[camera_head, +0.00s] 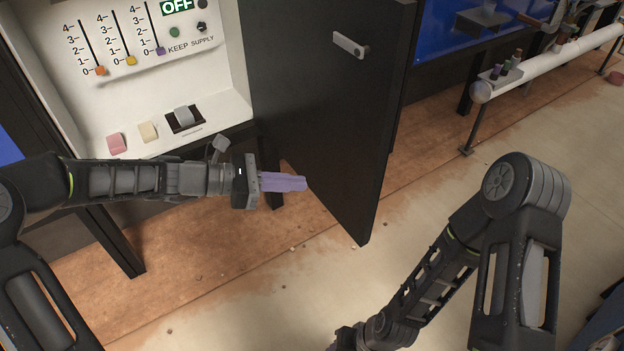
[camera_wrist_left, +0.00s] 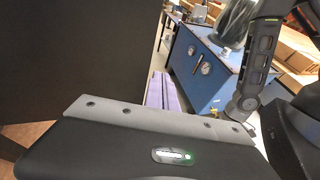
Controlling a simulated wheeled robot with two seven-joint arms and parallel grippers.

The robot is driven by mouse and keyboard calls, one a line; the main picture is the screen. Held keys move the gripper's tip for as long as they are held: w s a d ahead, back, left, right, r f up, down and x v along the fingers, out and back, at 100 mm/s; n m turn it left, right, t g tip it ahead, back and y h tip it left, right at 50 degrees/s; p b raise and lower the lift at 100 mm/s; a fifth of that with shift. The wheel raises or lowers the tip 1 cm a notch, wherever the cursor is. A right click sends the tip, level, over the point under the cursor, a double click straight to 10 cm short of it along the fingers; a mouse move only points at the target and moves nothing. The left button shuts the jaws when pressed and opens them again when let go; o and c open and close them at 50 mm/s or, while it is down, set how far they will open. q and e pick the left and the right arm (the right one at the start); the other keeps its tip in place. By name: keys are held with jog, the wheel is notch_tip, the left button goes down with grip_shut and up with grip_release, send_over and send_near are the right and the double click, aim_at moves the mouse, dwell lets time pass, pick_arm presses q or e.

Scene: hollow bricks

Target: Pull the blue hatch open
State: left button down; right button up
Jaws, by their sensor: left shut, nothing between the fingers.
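I cannot make out for certain a blue hatch. A dark, nearly black door (camera_head: 335,105) with a pale handle (camera_head: 350,44) stands swung out from the white control cabinet (camera_head: 200,75). A blue panel (camera_head: 440,35) shows behind it at the top right. My left gripper (camera_head: 303,184), with purple fingers, is shut and empty in front of the cabinet's lower edge, left of the door's lower part. Whether it touches the door is unclear. The purple fingers also show in the left wrist view (camera_wrist_left: 165,92).
The cabinet has sliders and an OFF display (camera_head: 177,6), with pink (camera_head: 116,142), cream (camera_head: 148,131) and grey (camera_head: 184,116) switches below. A white pipe (camera_head: 545,60) on legs runs at the right. A blue box with gauges (camera_wrist_left: 205,75) stands beyond. The floor is mostly clear.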

pick_arm(q)
jog(key=s+a, duration=0.1)
jog(key=s+a+r, duration=0.1)
jog(key=a, duration=0.1)
jog(key=shift+s+a+r, duration=0.1)
jog(key=shift+a+r, duration=0.1)
dwell(0.4)
jog(key=s+a+f+m+y, duration=0.2)
jog(key=f+m+y, duration=0.1)
jog(key=f, duration=0.5)
jog(key=s+a+f+m+y, duration=0.2)
jog(key=a+f+m+y, duration=0.15)
jog(key=f, duration=0.55)
jog(key=s+a+f+m+y, duration=0.2)
jog(key=f+m, duration=0.1)
jog(key=f, duration=0.5)
jog(key=s+d+f+m+g, duration=0.1)
jog(key=s+d+f+m, duration=0.2)
jog(key=s, duration=0.5)
jog(key=s+d+f+m+g+y, duration=0.1)
jog(key=s+d+f+m, duration=0.2)
jog(key=s+f+m, duration=0.3)
jog(key=s+f, duration=0.1)
jog(key=s, duration=0.1)
jog(key=shift+s+d+f, duration=0.2)
jog(key=shift+s+d, duration=0.2)
